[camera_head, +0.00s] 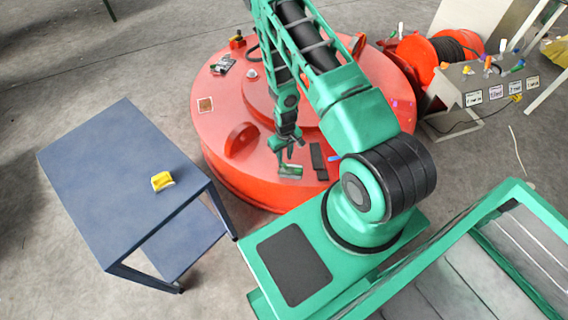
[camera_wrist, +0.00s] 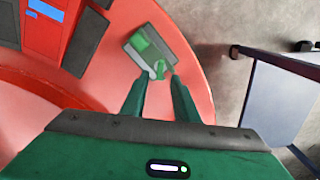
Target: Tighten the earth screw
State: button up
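The earth terminal is a small grey block with green parts (camera_wrist: 160,45) near the rim of the round red magnet (camera_head: 222,125). It also shows in the head view as a small green-grey block (camera_head: 290,173). A small green knob, which looks like the earth screw (camera_wrist: 160,69), stands at the block's near edge. My gripper (camera_wrist: 160,84) points at this knob. Its two green fingers are apart, with the knob just beyond or between the tips; I cannot tell whether they touch it. In the head view my gripper (camera_head: 285,153) is just above the block.
A black slab (camera_wrist: 87,42) lies beside the terminal on the magnet. A red lug (camera_head: 240,140) stands up to the left. A blue table (camera_head: 110,170) with a yellow item (camera_head: 162,181) stands left. A cable reel (camera_head: 430,60) and a labelled panel (camera_head: 490,85) are at the right.

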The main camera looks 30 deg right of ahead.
aim_at(285, 166)
jog(key=shift+f, duration=2.5)
grip_shut()
